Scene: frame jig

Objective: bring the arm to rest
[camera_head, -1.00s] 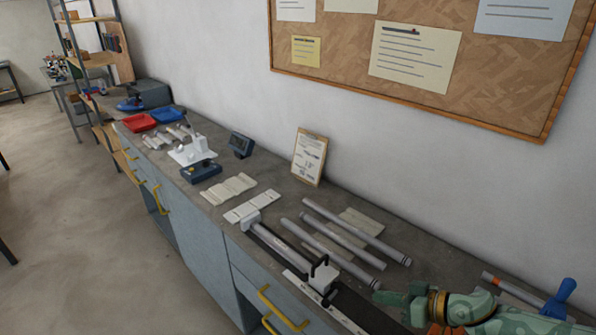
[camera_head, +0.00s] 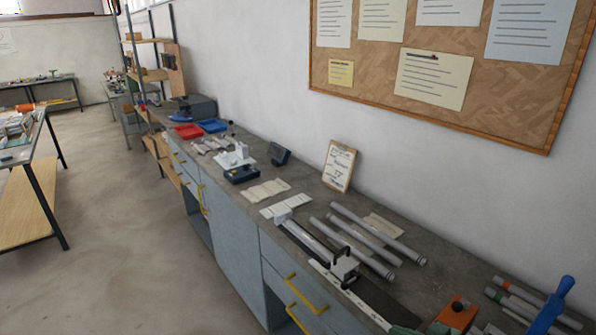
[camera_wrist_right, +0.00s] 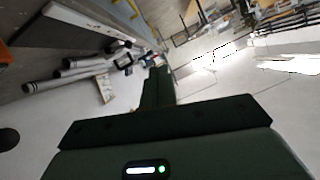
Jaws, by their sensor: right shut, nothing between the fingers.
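My right gripper shows only as a small green piece (camera_head: 405,330) at the bottom edge of the head view. In the right wrist view its fingers (camera_wrist_right: 158,88) are together with nothing between them, above the dark green gripper body. The fingers look clear of the bench and its tubes. Most of the right arm is out of the head view. My left gripper is in neither view.
The bench carries several grey tubes (camera_head: 378,233), a long jig (camera_head: 318,240), an orange block (camera_head: 457,312) and a blue-handled tool (camera_head: 555,303) near the right arm. A clipboard (camera_head: 339,166) leans on the wall. Open floor (camera_head: 120,180) lies left.

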